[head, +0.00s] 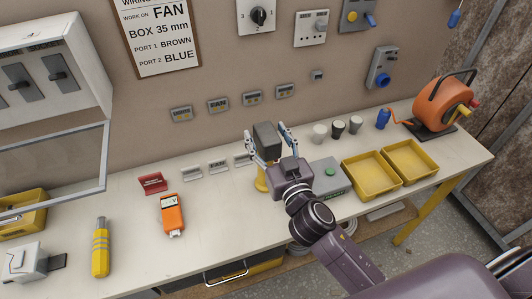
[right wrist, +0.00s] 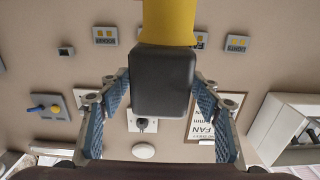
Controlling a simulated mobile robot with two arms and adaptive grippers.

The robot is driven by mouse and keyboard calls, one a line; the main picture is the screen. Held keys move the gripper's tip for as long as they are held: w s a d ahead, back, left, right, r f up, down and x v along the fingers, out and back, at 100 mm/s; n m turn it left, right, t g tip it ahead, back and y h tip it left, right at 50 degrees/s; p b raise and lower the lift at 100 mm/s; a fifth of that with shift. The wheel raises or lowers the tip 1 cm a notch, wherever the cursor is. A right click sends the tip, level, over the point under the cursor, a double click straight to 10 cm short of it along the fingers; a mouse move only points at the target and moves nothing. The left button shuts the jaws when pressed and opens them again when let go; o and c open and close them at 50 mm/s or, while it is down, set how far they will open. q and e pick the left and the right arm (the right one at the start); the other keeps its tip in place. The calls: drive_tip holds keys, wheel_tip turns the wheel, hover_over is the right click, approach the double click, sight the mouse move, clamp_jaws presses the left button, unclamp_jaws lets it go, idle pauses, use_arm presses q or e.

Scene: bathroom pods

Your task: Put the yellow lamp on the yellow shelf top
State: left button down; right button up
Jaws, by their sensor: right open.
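The yellow lamp has a dark grey box-shaped head (head: 268,141) and a yellow base (head: 261,183) standing on the workbench. In the right wrist view its dark head (right wrist: 162,82) and yellow body (right wrist: 169,20) fill the upper middle. My right gripper (head: 267,134) is open, its two fingers on either side of the lamp head. In the right wrist view the fingertips (right wrist: 160,78) are close to the head's sides; whether they touch it I cannot tell. The gripper hides part of the lamp. I cannot make out a yellow shelf top. My left gripper is not in view.
Two yellow trays (head: 371,193) and a grey box with a green button (head: 328,174) lie right of my gripper. Several cups (head: 337,130) and an orange reel (head: 441,103) stand farther right. An orange meter (head: 172,215) and yellow tool (head: 100,250) lie left.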

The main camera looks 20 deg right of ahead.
drive_tip(key=shift+s, duration=0.1)
clamp_jaws()
drive_tip(key=shift+r, duration=0.1)
idle(0.3)
